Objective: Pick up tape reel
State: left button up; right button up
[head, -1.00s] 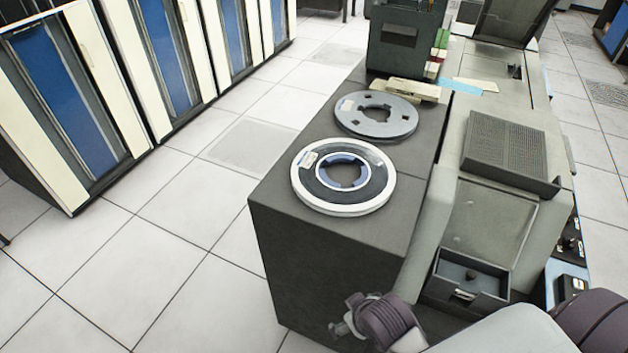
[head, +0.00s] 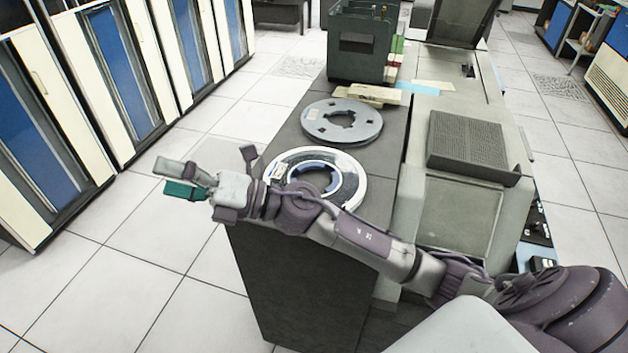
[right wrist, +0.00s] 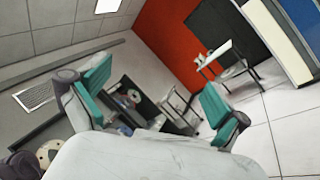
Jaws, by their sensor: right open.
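A tape reel with a white rim and blue hub (head: 352,172) lies flat on the dark cabinet top, partly hidden behind my right arm. A grey tape reel (head: 342,121) lies flat just behind it. My right gripper (head: 180,178) is left of the white-rimmed reel, past the cabinet's left edge and above the floor, pointing left. In the right wrist view my right gripper (right wrist: 150,100) is open with its teal pads wide apart and nothing between them. No reel on the cabinet shows in that view. My left gripper is not in view.
The dark cabinet (head: 290,285) stands beside a grey card machine (head: 455,215) on its right. A dark green box (head: 362,45) and papers (head: 376,94) sit at the back. Blue and cream cabinets (head: 125,75) line the left. Tiled floor between is clear.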

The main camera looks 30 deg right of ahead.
jog(key=d+f+n+g+h, duration=0.3)
jog(key=f+n+g+h, duration=0.3)
jog(key=f+n+g, duration=0.55)
jog(key=w+d+r+n+h, duration=0.1)
jog(key=d+r+n+h, duration=0.15)
jog(key=d+h, duration=1.7)
jog(key=d+f+y+p, duration=0.1)
jog(key=d+f+y, duration=0.2)
jog(key=d+f+y+p, duration=0.1)
jog(key=d+f+y, duration=0.2)
jog(key=f, duration=0.1)
jog(key=shift+w+d+y, duration=0.1)
jog(key=shift+w+y, duration=0.1)
jog(key=shift+y, duration=0.15)
jog(key=shift+f, duration=0.55)
jog(key=shift+f+p, duration=0.3)
jog(key=shift+p, duration=0.25)
jog(key=f+p, duration=0.2)
jog(key=f, duration=0.1)
jog(key=shift+s+a+f, duration=0.1)
jog(key=shift+a+f, duration=0.1)
jog(key=shift+f, duration=0.6)
jog(key=shift+c, duration=0.2)
